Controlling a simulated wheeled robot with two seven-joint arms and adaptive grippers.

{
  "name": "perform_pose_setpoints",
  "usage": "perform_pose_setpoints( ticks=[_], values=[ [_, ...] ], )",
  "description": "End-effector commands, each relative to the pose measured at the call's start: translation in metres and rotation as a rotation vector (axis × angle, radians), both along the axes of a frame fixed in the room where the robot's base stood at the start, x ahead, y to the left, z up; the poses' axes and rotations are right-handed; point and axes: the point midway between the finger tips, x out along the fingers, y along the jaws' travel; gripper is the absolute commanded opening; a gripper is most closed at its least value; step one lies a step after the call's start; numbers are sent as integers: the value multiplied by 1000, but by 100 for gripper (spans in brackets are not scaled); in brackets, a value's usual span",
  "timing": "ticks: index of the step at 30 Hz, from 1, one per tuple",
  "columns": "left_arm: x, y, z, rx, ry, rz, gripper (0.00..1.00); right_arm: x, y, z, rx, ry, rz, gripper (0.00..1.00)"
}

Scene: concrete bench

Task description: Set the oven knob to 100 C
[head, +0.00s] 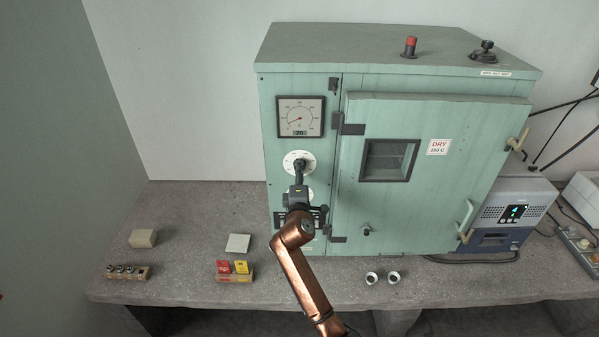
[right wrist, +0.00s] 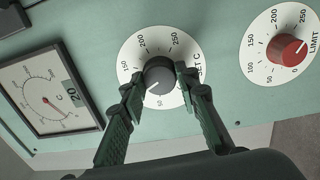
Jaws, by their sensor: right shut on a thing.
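The oven (head: 400,85) is a pale green cabinet at the back of the bench. Its temperature knob (right wrist: 158,72) is dark grey, on a white dial (right wrist: 133,52) numbered up to 250. My right gripper (right wrist: 160,88) is shut on this knob, one finger on each side. The knob's pale mark points to the lower left in the right wrist view, near the low numbers; its exact setting is hard to read. In the head view my right gripper (head: 299,172) reaches the dial from below and covers most of the knob. My left gripper is out of view.
A red limit knob (right wrist: 287,48) sits beside the dial. The gauge (head: 301,116) displays 20. The oven door (head: 420,205) bears a "DRY 100 C" label (head: 438,147). Small blocks and red and yellow boxes (head: 232,268) lie on the bench at left.

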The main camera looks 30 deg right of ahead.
Motion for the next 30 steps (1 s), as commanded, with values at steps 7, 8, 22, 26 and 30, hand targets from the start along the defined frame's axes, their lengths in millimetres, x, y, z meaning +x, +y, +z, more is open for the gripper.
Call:
perform_pose_setpoints(
  ticks=[7,8,22,26,30],
  values=[
    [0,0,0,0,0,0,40,0,0,-2,1,3,-1,5],
    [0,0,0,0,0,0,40,0,0,-2,1,3,-1,30],
    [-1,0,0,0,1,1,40,0,0,-1,0,1,0,47],
    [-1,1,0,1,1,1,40,-5,3,-1,0,1,0,47],
    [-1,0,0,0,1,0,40,-22,14,-3,0,1,1,47]
  ],
)
